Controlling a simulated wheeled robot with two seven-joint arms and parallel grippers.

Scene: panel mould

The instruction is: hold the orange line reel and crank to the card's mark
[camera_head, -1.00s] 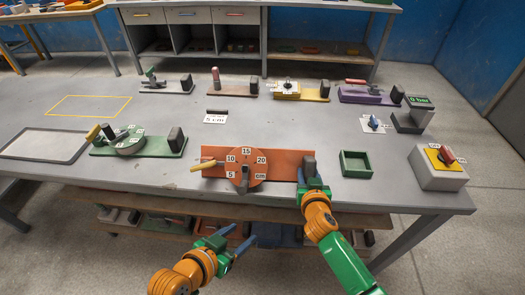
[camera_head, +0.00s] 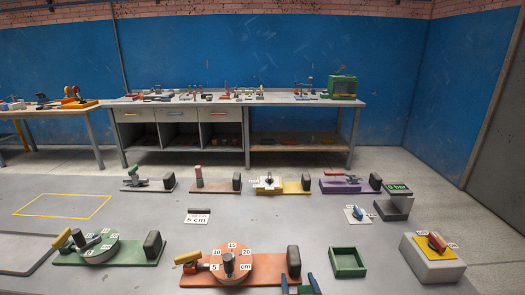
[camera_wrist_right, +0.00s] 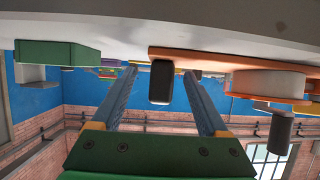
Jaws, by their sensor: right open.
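The orange line reel (camera_head: 263,265) sits near the table's front edge, with a round dial marked 5 to 20 cm. Its dark crank knob (camera_head: 228,264) stands at the front of the dial, and a yellow handle (camera_head: 188,257) sticks out left. A black block (camera_head: 293,262) stands at its right end. The card (camera_head: 197,218) behind the reel reads 5 cm. My right gripper (camera_head: 299,284) is open in front of the black block. In the right wrist view the block (camera_wrist_right: 161,82) shows between the spread fingers (camera_wrist_right: 160,88); contact cannot be told. My left gripper is out of view.
A similar green device (camera_head: 130,252) stands left of the reel. Several devices line the back of the table. A yellow outlined area (camera_head: 62,206) at left is empty.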

